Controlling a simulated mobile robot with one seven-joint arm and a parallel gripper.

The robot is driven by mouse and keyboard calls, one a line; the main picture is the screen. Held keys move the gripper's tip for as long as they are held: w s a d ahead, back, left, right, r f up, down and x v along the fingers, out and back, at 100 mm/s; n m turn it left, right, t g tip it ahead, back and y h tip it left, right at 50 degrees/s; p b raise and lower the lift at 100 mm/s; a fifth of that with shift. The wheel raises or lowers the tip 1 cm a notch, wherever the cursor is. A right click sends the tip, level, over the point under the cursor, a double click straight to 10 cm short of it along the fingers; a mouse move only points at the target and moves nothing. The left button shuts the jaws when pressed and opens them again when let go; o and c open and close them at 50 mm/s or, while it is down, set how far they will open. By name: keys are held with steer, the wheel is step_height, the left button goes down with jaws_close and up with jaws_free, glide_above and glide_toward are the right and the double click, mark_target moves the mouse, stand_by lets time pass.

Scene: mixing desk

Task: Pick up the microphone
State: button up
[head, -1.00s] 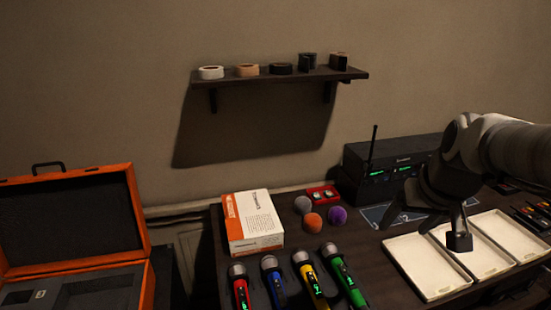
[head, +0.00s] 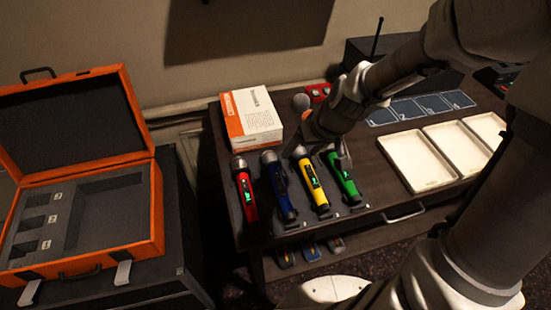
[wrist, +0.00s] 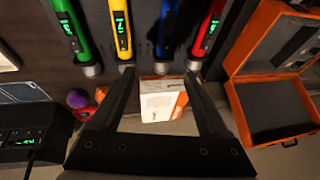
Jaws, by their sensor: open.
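Four microphones lie in a row on the desk in the head view: red (head: 246,195), blue (head: 279,188), yellow (head: 313,183) and green (head: 343,178). In the wrist view they run reversed: green (wrist: 69,28), yellow (wrist: 121,30), blue (wrist: 166,28) and red (wrist: 211,30). My gripper (head: 318,152) is open and empty, near the head ends of the yellow and green microphones in the head view. In the wrist view my gripper (wrist: 159,75) has its fingertips spread near the yellow head and between the blue and red heads. Its height above them is unclear.
A white-orange box (head: 251,117) stands behind the microphones. A grey foam ball (head: 301,102) is partly beside my arm. White trays (head: 417,160) lie at right. An open orange case (head: 95,225) sits at left. A drawer handle (head: 404,216) shows on the desk front.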

steer(key=b, duration=0.6)
glide_toward(278, 172)
steer(key=x, duration=0.4)
steer(key=shift+f, duration=0.45)
steer(key=shift+b+x, duration=0.95)
steer(key=shift+x, duration=2.1)
steer(key=shift+w+a+r, duration=0.1)
steer(key=shift+w, duration=0.1)
jaws_close()
